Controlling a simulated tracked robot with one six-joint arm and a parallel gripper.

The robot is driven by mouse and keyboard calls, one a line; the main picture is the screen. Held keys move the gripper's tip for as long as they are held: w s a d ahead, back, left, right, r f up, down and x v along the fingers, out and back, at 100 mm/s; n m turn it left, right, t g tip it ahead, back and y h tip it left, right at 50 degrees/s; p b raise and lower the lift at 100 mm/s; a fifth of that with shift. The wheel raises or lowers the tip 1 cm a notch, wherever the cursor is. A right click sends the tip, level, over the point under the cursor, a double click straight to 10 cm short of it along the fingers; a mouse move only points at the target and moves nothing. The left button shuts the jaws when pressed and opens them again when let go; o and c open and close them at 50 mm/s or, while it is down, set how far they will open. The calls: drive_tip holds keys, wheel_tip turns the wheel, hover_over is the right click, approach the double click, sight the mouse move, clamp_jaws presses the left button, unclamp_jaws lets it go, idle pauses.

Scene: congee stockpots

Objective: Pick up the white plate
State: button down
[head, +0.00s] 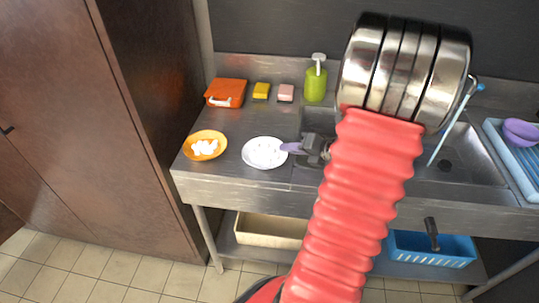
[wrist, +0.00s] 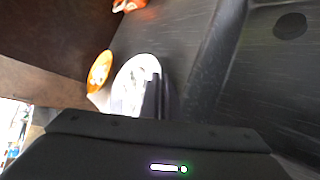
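The white plate (head: 262,154) lies on the steel counter, left of the sink, with a few small pale bits or marks on it. In the wrist view the plate (wrist: 126,84) is partly covered by dark fingers. My gripper (head: 287,147) is at the plate's right edge, reaching in from the sink side, with a purple fingertip overlapping the rim. The fingers (wrist: 153,97) look close together. I cannot tell whether they touch the rim or have it between them.
An orange plate with white lumps (head: 204,146) stands left of the white plate. Behind are an orange box (head: 226,92), a yellow sponge (head: 261,91), a pink sponge (head: 285,93) and a green soap bottle (head: 316,84). A brown cabinet (head: 90,110) is at left.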

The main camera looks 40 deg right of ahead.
drive_tip(key=shift+r, duration=0.1)
wheel_tip(320, 180, up, 10)
idle(0.6)
idle(0.5)
